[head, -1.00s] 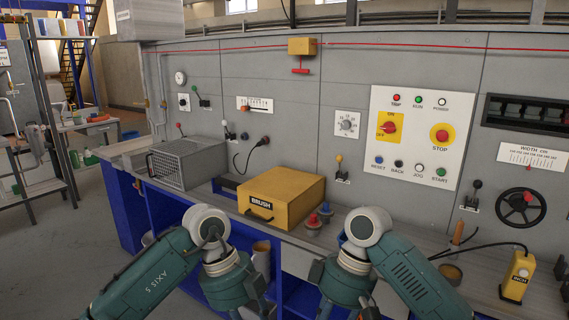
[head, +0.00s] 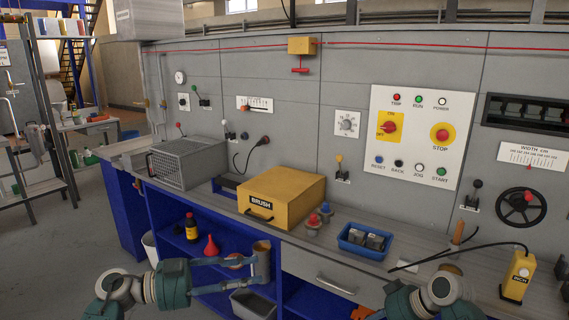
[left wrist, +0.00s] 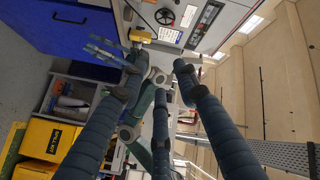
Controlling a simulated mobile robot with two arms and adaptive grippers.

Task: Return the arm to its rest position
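My left gripper (head: 257,270) is low in the head view, in front of the blue shelving under the counter. Its fingers are spread and empty, pointing right. In the left wrist view its dark blue fingers reach up the picture with a gap between them. My right arm (head: 428,296) shows at the bottom right of the head view, its gripper outside that picture. The left wrist view shows my right gripper (left wrist: 105,50) at the upper left, its fingers apart with nothing seen between them.
The counter holds a yellow BRUSH box (head: 287,197), a wire basket (head: 188,162), a blue tray (head: 365,241) and a yellow pendant (head: 517,275). A bottle (head: 191,228) and red funnel (head: 211,246) stand on the shelf by my left gripper. A drawer (head: 318,272) is beyond its fingertips.

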